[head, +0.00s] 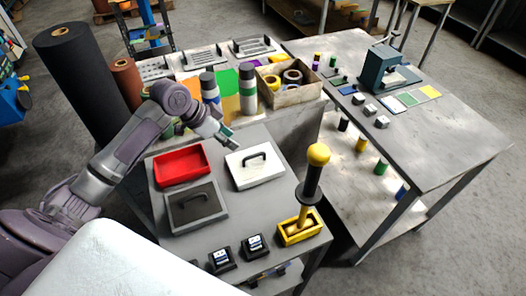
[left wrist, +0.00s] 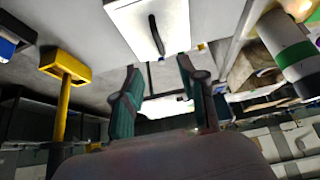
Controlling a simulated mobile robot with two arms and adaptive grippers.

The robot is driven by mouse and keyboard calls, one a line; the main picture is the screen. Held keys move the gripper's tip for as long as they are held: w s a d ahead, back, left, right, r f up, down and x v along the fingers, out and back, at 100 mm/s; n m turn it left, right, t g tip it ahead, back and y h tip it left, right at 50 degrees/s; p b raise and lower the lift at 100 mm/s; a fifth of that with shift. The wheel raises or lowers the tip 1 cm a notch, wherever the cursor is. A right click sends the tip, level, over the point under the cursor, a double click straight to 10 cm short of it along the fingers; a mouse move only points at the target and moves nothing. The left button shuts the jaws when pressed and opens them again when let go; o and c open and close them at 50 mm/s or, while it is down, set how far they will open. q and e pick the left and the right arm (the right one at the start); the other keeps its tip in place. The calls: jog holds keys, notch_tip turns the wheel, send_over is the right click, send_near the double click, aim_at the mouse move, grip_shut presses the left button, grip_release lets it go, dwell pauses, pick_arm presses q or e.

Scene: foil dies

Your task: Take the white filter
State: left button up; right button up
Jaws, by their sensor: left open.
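The white filter (head: 269,174) is a flat white square block with a black bar handle on top. It lies on the grey table (head: 240,213), right of a red tray. In the left wrist view the white filter (left wrist: 178,20) and its dark handle show beyond the fingers. My left gripper (head: 231,143) is above the far left edge of the filter in the head view. Its two green fingers (left wrist: 157,92) are apart with nothing between them. The gripper appears clear of the handle. My right gripper is not in view.
A yellow-based stamp with a ball top (head: 318,155) stands to the right. Rolls and a box (head: 290,97) stand behind.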

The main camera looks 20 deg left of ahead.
aim_at(254, 156)
pick_arm(q)
jog(key=p+x, duration=0.1)
jog(key=x, duration=0.7)
jog(key=shift+w+d+p, duration=0.1)
jog(key=shift+d+p, duration=0.05)
jog(key=shift+p, duration=0.15)
jog(key=shift+w+f, duration=0.15)
jog(key=shift+w, duration=0.05)
jog(key=shift+p+x, duration=0.7)
jog(key=shift+x, duration=0.25)
jog(key=shift+s+x, duration=0.25)
jog(key=shift+x, duration=0.95)
jog(key=shift+w+d+f+p, duration=0.2)
jog(key=shift+f+p, duration=0.1)
jog(key=shift+f, duration=0.2)
jog(key=shift+c, duration=0.2)
grip_shut()
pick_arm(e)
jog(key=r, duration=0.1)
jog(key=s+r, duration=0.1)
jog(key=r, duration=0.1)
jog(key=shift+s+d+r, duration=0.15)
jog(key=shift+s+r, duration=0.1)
pick_arm(q)
jog(key=shift+r, duration=0.1)
